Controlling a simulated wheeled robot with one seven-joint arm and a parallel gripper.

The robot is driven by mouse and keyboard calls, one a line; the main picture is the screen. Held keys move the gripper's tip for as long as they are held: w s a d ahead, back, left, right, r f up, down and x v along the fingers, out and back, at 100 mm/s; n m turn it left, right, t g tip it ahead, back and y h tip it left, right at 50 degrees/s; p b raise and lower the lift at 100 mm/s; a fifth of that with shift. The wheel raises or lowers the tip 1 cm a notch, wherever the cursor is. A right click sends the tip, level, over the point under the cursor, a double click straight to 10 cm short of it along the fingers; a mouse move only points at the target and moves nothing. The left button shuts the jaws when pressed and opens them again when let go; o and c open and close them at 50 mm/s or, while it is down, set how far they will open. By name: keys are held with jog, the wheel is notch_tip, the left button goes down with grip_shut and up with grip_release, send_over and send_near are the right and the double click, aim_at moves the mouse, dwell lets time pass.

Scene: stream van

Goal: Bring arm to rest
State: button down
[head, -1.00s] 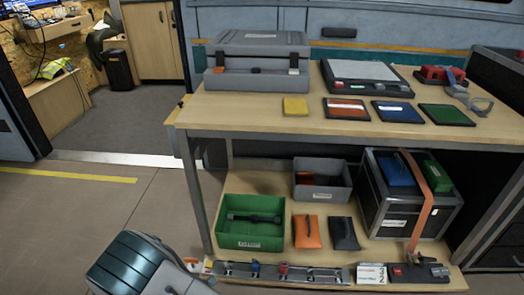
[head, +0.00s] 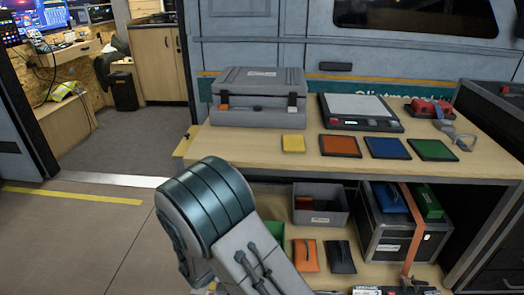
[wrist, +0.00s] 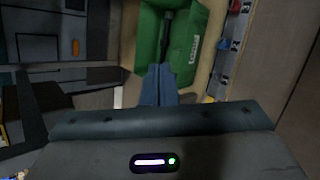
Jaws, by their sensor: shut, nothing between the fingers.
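My arm (head: 215,220) rises in the lower middle of the head view, bent at a rounded grey and teal joint, in front of the workbench's left side. My gripper is outside the head view. In the wrist view my gripper (wrist: 160,70) shows as two blue-grey fingers close together, shut and empty. Past the fingertips is the green bin (wrist: 143,50) with a dark object in it. I cannot tell how far the fingers are from the bin. In the head view the arm hides most of the green bin.
The workbench (head: 240,150) holds a grey case (head: 258,90), a scale-like device (head: 360,108) and several coloured pads. Its lower shelf holds a grey bin (head: 322,218), pouches and a strapped black case (head: 385,240). Open floor (head: 70,240) lies to the left.

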jog(key=s+d+r+m+g+h+p, duration=0.15)
jog(key=d+r+m+p, duration=0.35)
jog(key=d+r, duration=0.6)
jog(key=s+d+r+m+g+p, duration=0.3)
jog(key=d+r+m+p, duration=0.3)
jog(key=r, duration=1)
jog(key=s+d+r+m+y+p, duration=0.2)
jog(key=s+r+p, duration=0.4)
jog(key=r, duration=0.5)
jog(key=s+d+r+m+g+y+p, duration=0.1)
jog(key=s+d+r+m+y+p, duration=0.2)
jog(key=s+r, duration=0.5)
notch_tip(320, 180, up, 3)
jog(key=d+m+p, duration=0.1)
jog(key=m+p, duration=0.1)
jog(key=p, duration=0.1)
jog(key=shift+s+d+m+p, duration=0.15)
jog(key=shift+s+m+p, duration=0.05)
jog(key=shift+m+p, duration=0.1)
jog(key=shift+y, duration=0.25)
